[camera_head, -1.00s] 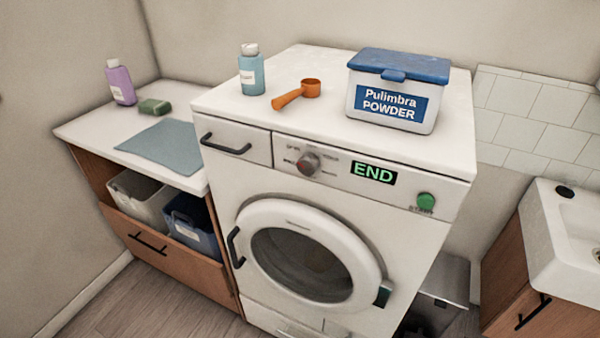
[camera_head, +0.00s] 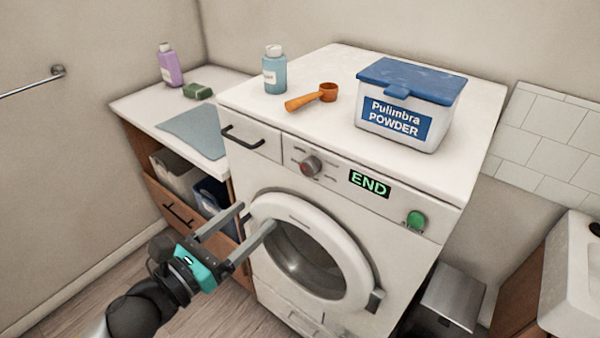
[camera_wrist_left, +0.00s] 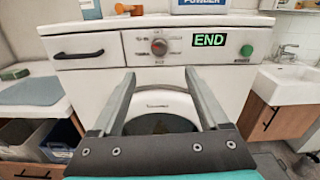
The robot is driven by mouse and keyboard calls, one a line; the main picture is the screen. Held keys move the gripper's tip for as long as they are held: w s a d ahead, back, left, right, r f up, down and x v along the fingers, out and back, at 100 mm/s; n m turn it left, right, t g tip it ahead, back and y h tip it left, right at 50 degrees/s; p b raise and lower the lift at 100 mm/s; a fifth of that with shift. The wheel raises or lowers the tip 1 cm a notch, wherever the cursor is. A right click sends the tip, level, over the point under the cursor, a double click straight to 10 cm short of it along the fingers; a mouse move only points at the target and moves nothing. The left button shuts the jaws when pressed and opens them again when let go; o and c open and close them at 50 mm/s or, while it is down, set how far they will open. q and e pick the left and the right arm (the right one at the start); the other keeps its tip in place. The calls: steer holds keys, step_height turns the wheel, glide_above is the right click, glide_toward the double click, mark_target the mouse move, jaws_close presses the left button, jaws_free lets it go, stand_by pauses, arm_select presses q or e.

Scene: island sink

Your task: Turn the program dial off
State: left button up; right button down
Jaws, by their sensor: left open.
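The program dial (camera_head: 310,166) is a round grey knob with a reddish centre on the front panel of the white washing machine (camera_head: 400,262). It also shows in the left wrist view (camera_wrist_left: 159,47), above and between my fingers. The display (camera_head: 369,184) beside it reads END in green. My left gripper (camera_head: 256,216) is open and empty, in front of the closed round door (camera_head: 325,262), below and left of the dial. It appears apart from the dial. My right gripper is not in view.
A green button (camera_head: 416,219) sits at the panel's right, and a drawer handle (camera_head: 242,138) at its left. On top stand a blue bottle (camera_head: 274,70), an orange scoop (camera_head: 312,97) and a powder box (camera_head: 407,105). A counter with bins is at left, a sink (camera_head: 572,262) at right.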

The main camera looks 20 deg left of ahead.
mark_target(306, 169)
arm_select(q)
steer(key=p+x, duration=0.1)
steer(key=x, duration=1.4)
steer(key=shift+a+f, duration=0.1)
steer(key=shift+f, duration=0.05)
jaws_close()
stand_by(0.4)
